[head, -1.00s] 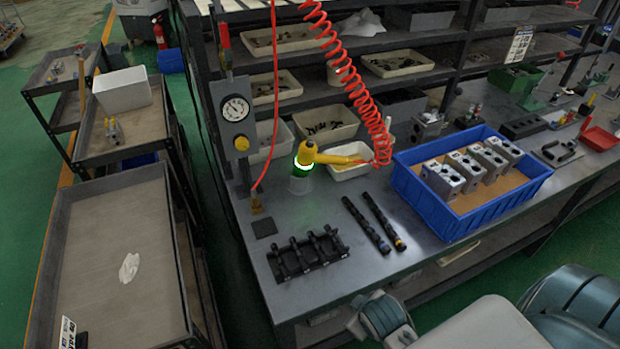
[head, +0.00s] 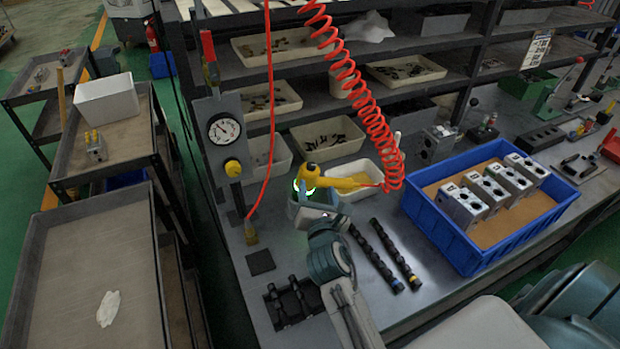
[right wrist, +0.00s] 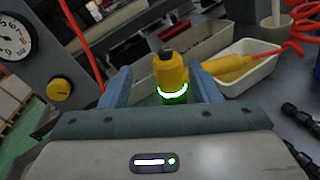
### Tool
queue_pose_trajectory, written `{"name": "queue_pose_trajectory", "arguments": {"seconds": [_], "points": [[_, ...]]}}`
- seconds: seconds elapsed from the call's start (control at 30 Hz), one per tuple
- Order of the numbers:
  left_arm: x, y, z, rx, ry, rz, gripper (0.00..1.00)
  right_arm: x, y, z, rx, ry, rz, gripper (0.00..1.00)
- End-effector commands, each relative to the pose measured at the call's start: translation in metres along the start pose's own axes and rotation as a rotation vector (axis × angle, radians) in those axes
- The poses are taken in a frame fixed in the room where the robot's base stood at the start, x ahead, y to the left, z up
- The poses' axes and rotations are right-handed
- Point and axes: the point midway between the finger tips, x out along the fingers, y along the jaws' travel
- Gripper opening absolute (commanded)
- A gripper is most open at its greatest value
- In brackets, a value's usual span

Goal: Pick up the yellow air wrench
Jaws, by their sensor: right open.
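The yellow air wrench (head: 348,184) is at the middle of the workbench, its handle pointing right to a coiled red hose. Its head has a glowing green-white ring and stands upright. In the right wrist view the wrench (right wrist: 172,72) shows between the two blue-grey fingers, its handle passing behind the right finger. My right gripper (head: 311,203) is open just in front of the wrench head; its fingers (right wrist: 162,78) are spread on either side of it. Contact cannot be told. The wrench's lower part is partly hidden by the gripper. My left gripper is not in view.
A gauge panel (head: 224,130) stands close on the left. The coiled red hose (head: 375,120) hangs on the right. A cream bin (head: 362,166) sits behind the wrench. Dark shafts (head: 372,255), a black rack (head: 272,300) and a blue crate (head: 440,222) lie around the bench.

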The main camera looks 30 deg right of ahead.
Motion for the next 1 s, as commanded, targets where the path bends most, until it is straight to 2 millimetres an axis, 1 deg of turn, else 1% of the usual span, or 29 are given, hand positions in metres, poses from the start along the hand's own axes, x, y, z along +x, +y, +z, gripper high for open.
{"name": "queue_pose_trajectory", "arguments": {"seconds": [0.03,0.2,0.33,0.47,0.73,0.93,1.0], "points": [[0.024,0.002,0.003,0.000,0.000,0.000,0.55,0.003,-0.004,-0.020,-0.048,-0.016,0.009,0.56],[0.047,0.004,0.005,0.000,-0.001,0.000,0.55,0.005,-0.008,-0.037,-0.107,-0.037,0.020,0.56],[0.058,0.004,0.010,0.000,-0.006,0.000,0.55,0.006,-0.011,-0.046,-0.116,-0.040,0.021,0.56],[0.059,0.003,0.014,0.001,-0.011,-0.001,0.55,0.011,-0.011,-0.048,-0.120,-0.041,0.023,0.56],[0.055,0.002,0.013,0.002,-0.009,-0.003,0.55,0.051,-0.010,-0.045,-0.120,-0.041,0.022,0.56],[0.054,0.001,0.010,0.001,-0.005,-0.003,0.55,0.066,-0.010,-0.046,-0.118,-0.040,0.021,0.56],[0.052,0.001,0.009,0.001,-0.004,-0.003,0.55,0.074,-0.011,-0.046,-0.120,-0.040,0.021,0.56]]}}
